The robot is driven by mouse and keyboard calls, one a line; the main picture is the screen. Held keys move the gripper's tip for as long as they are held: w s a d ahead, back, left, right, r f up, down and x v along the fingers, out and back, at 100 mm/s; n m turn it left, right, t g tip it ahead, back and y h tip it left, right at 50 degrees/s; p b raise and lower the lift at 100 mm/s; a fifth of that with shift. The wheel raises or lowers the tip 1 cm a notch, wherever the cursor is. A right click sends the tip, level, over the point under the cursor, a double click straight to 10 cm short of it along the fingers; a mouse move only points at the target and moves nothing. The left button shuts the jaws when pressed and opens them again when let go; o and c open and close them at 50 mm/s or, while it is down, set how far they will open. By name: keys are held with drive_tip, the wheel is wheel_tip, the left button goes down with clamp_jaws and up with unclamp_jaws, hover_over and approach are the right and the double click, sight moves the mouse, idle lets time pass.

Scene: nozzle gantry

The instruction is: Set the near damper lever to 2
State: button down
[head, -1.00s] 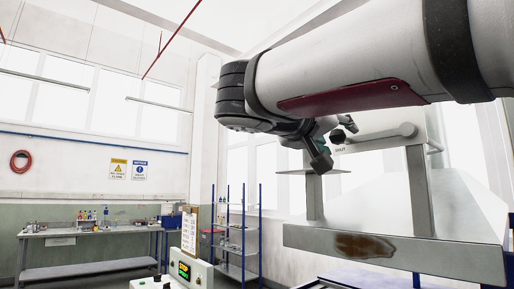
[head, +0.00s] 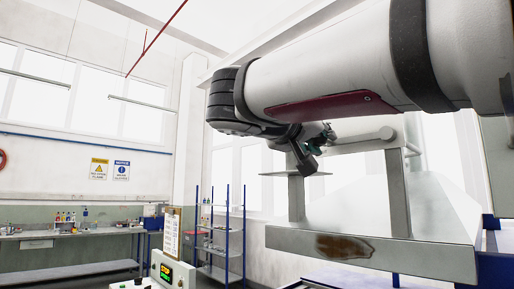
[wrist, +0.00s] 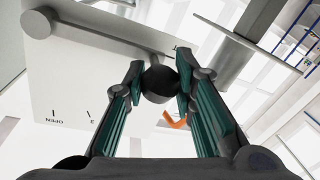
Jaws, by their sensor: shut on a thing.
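The near damper lever (wrist: 100,36) is a grey rod with a round black knob (wrist: 158,84) at its end. In the wrist view its pivot is at the upper left of a pale plate (wrist: 75,75). The plate carries the word OPEN, a 2 and tick marks along its lower edge. The lever lies away from the 2, near partly covered lettering at the plate's right corner. My gripper (wrist: 160,80) is shut on the knob, one finger on each side. In the head view the lever (head: 362,142) runs left to my gripper (head: 326,138), which hides the knob.
A grey metal beam with a rusty patch (head: 343,247) crosses below the lever, with an upright post (head: 397,192) on it. A flat grey plate (head: 282,174) sticks out just below my gripper. A control box (head: 172,272) and blue shelving (head: 222,235) stand to the left.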

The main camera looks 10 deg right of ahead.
drive_tip(key=shift+r, duration=0.1)
drive_tip(key=r+m+b, duration=0.1)
drive_tip(key=m+b, duration=0.1)
drive_tip(key=b, duration=0.1)
drive_tip(key=shift+r, duration=0.15)
drive_tip(key=b, duration=0.1)
drive_tip(key=r+m+b, duration=0.2)
drive_tip(key=shift+s+d+r+h, duration=0.15)
drive_tip(key=shift+s+d+h, duration=0.1)
drive_tip(key=shift+h, duration=0.05)
drive_tip(key=shift+s+d+r+m+h+b, duration=0.2)
drive_tip(key=shift+s+r+m+b, duration=0.15)
drive_tip(key=shift+r+m+b, duration=0.4)
drive_tip(key=shift+s+d+r+m+h+b, duration=0.1)
drive_tip(key=shift+s+d+r+m+b, duration=0.15)
drive_tip(key=shift+r+m, duration=0.55)
drive_tip(key=shift+s+d+r+m+h+b, duration=0.15)
drive_tip(key=shift+s+r+m+b, duration=0.3)
drive_tip(key=shift+m, duration=0.6)
drive_tip(key=c, duration=1.3)
unclamp_jaws()
